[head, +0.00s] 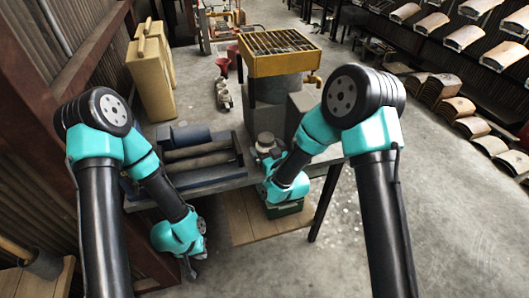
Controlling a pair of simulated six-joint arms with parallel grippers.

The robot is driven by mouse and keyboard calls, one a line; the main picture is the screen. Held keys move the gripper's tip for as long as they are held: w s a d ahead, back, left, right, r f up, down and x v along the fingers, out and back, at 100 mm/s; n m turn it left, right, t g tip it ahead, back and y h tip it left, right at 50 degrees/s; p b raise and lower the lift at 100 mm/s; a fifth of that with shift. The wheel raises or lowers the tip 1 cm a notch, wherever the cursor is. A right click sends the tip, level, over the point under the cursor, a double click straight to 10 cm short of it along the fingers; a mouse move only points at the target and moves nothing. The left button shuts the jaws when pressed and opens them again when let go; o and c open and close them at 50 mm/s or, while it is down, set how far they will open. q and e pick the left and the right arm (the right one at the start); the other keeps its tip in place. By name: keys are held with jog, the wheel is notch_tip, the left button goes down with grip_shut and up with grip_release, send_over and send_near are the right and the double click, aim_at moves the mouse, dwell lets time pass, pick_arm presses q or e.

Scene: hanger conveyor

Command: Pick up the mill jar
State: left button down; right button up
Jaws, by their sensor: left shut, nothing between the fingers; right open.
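A dark blue-grey cylinder (190,135) lies on its side at the back of the roller bench; I cannot tell for sure whether it is the mill jar. A small upright object with a pale round top (265,139) stands at the bench's right end, close to my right gripper (267,153). My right gripper is open, partly hidden by its own wrist; I cannot tell whether it touches that object. My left gripper (191,268) is shut and empty, pointing down low in front of the bench, apart from both objects.
The roller bench (232,178) has long dark rollers (198,160). A yellow grated hopper (280,64) and tan canisters (152,72) stand behind.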

jog(key=shift+r, duration=0.1)
jog(key=c, duration=1.3)
jog(key=shift+c, duration=0.2)
jog(key=shift+r, duration=0.15)
